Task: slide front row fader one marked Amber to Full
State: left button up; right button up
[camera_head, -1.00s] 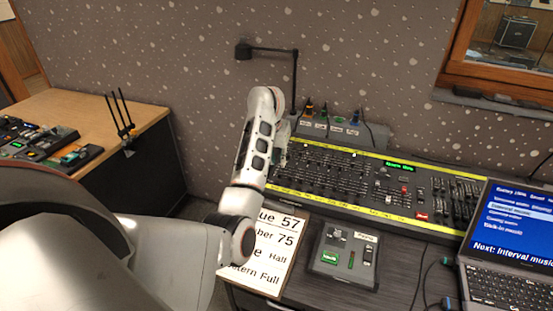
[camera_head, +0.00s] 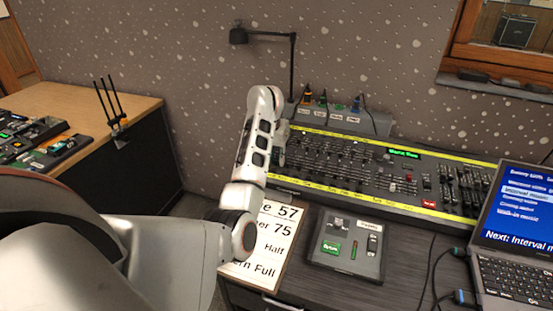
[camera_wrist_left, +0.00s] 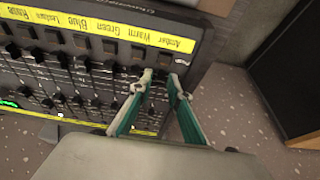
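The lighting desk (camera_head: 445,209) is a long dark console with yellow label strips. In the left wrist view, its strip (camera_wrist_left: 62,24) reads Amber at the right end, then Warm, Green, Blue, Lectern and Rose leftward. Rows of dark fader caps lie below it. My left gripper (camera_wrist_left: 160,77) has its two teal fingers apart, with tips low over the desk at its Amber end. A dark cap shows between the tips, in line with the Amber label; contact cannot be told. My right gripper is not in view.
A cue sheet (camera_head: 268,250) and a small control box (camera_head: 346,246) lie in front of the desk. A laptop (camera_head: 512,235) stands at the right. A connector box (camera_head: 345,121) and a lamp (camera_head: 291,70) stand behind the desk. A side table (camera_head: 75,95) is at the left.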

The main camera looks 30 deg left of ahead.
pick_arm(q)
grip_shut()
